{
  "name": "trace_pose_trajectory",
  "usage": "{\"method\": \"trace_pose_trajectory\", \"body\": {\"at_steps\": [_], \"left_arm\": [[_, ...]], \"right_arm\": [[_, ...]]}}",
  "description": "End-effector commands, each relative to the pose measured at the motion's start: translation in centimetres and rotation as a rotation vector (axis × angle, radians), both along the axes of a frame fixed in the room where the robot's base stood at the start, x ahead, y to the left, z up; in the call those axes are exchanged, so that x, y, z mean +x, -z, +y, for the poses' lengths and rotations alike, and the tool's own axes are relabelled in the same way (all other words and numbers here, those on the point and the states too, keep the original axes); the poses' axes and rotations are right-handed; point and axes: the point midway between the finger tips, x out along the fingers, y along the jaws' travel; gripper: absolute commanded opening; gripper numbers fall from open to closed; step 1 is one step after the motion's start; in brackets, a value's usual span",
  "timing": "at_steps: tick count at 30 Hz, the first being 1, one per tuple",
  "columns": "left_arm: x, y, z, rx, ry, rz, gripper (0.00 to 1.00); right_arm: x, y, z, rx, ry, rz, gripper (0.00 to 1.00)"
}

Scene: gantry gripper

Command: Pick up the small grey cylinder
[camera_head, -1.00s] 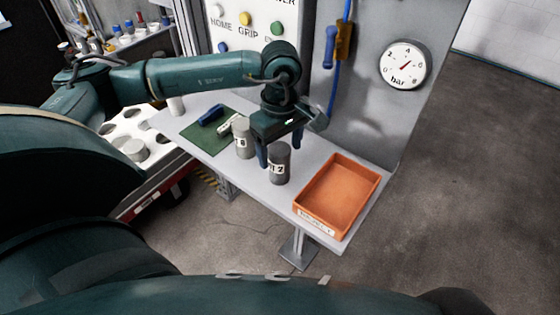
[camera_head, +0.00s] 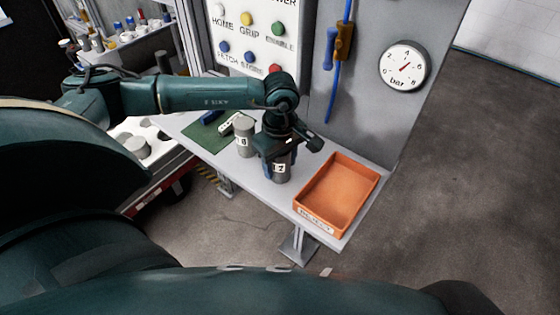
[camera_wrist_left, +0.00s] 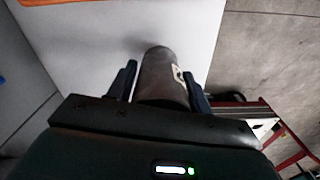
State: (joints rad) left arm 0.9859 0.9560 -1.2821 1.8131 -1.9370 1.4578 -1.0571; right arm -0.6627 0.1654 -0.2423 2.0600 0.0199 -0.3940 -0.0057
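A dark grey cylinder (camera_head: 281,175) with a white label stands upright on the light grey table. A lighter grey cylinder (camera_head: 244,149), also labelled, stands to its left, apart from the gripper. My left gripper (camera_head: 280,168) is over the dark cylinder, pointing down, and hides its top in the head view. In the left wrist view the dark cylinder (camera_wrist_left: 158,75) lies between the two fingers of my left gripper (camera_wrist_left: 160,82). The fingers are apart, with a narrow gap seen on the left side; contact on the right side is unclear. My right gripper is not in view.
An orange tray (camera_head: 315,219), empty, sits at the table's right end, close to the gripper. A green mat (camera_head: 203,139) with a blue item lies at left. Behind stands a panel with buttons (camera_head: 249,30) and a pressure gauge (camera_head: 404,66).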

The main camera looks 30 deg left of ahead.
Motion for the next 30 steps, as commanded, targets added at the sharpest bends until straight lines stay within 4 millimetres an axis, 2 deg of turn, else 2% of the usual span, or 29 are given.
{"method": "trace_pose_trajectory", "body": {"at_steps": [2,15,23,26,30], "left_arm": [[0.0,0.0,0.0,0.000,0.000,0.000,0.44],[0.0,0.0,0.0,0.000,-0.001,0.000,0.08],[0.1,-0.4,0.0,-0.001,-0.001,-0.004,0.08],[0.2,-1.4,0.0,-0.002,-0.001,-0.006,0.08],[0.2,-4.0,0.0,-0.001,0.000,-0.009,0.08]], "right_arm": [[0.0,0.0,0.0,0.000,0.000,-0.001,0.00],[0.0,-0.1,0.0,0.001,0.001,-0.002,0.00],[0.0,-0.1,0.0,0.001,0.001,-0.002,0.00],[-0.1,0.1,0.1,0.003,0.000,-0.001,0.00],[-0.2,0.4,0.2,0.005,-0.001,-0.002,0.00]]}}
